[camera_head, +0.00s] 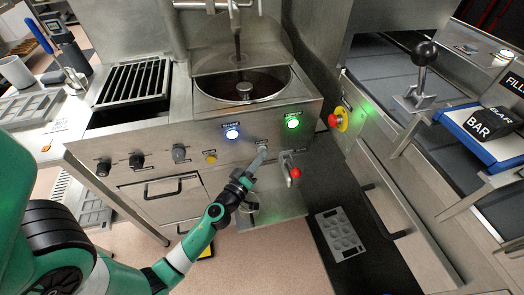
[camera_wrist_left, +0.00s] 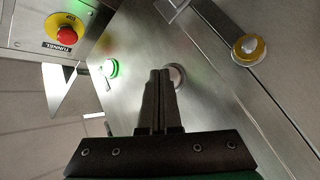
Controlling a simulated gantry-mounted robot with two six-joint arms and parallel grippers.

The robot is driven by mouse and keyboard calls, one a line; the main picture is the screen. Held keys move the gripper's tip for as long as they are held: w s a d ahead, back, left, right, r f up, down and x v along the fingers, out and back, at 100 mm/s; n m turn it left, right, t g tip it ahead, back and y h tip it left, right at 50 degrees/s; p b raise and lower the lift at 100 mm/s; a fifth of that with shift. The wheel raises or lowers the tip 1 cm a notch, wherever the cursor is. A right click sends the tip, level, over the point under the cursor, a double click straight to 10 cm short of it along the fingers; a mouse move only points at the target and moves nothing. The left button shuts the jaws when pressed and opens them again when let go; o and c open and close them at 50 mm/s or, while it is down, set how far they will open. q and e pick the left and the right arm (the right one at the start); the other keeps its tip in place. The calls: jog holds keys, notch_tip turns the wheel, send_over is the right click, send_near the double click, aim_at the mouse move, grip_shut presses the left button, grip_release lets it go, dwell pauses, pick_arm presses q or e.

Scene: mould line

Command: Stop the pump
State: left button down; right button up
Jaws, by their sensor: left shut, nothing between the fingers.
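My left gripper (camera_head: 262,155) is shut and empty, its tips up against or close to the front panel (camera_head: 190,140) of the kettle unit. In the left wrist view the fingertips (camera_wrist_left: 160,75) are beside a round grey button (camera_wrist_left: 177,76), partly covered by them. I cannot tell whether they touch it. A green lit button (camera_head: 293,123) and a blue lit button (camera_head: 232,132) are higher on the panel. My right gripper is not in view.
A yellow button (camera_head: 211,157) and several dark knobs (camera_head: 137,161) are left of the gripper. A red-tipped tap lever (camera_head: 294,173) is close on its right. A red emergency stop (camera_head: 339,119) is further right. The kettle (camera_head: 242,85) is above.

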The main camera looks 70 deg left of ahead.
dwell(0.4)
pick_arm(q)
jog(key=shift+d, duration=0.25)
